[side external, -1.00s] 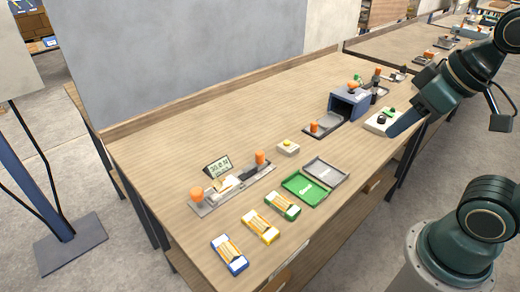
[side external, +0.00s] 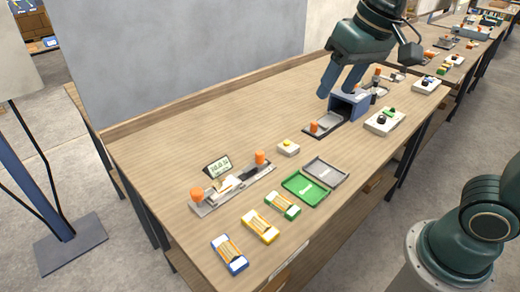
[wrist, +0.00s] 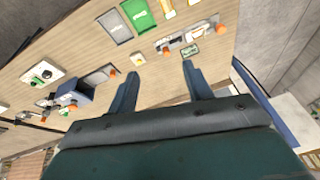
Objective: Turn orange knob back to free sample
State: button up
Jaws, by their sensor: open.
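A long grey fixture (side external: 205,210) stands at the left of the table with one orange knob (side external: 197,194) at its near end and another orange knob (side external: 260,157) at its far end. A pale piece, perhaps the sample, lies between them, too small to make out. Both knobs also show in the wrist view, one knob (wrist: 220,28) at right and one knob (wrist: 166,50) nearer the middle. A third orange knob (side external: 314,127) stands by the blue box (side external: 351,104). My gripper (side external: 336,93) is open and empty, high above the table near the blue box, apart from every knob.
A small display (side external: 218,166) stands behind the fixture. A white box with a yellow button (side external: 288,147), a green tray (side external: 303,188) and a grey tray (side external: 327,172) lie mid-table. Several coloured strip holders line the front edge. A white button box (side external: 384,122) sits at right.

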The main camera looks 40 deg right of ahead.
jog(key=w+a+m+g, duration=0.1)
jog(key=w+a, duration=0.4)
jog(key=w, duration=0.2)
jog(key=m+g, duration=0.3)
jog(key=m, duration=0.1)
send_over(196, 191)
notch_tip(196, 191, down, 13)
jog(key=shift+h, duration=0.3)
jog(key=shift+f, duration=0.1)
notch_tip(196, 191, down, 14)
jog(key=shift+r, duration=0.2)
jog(key=c, duration=1)
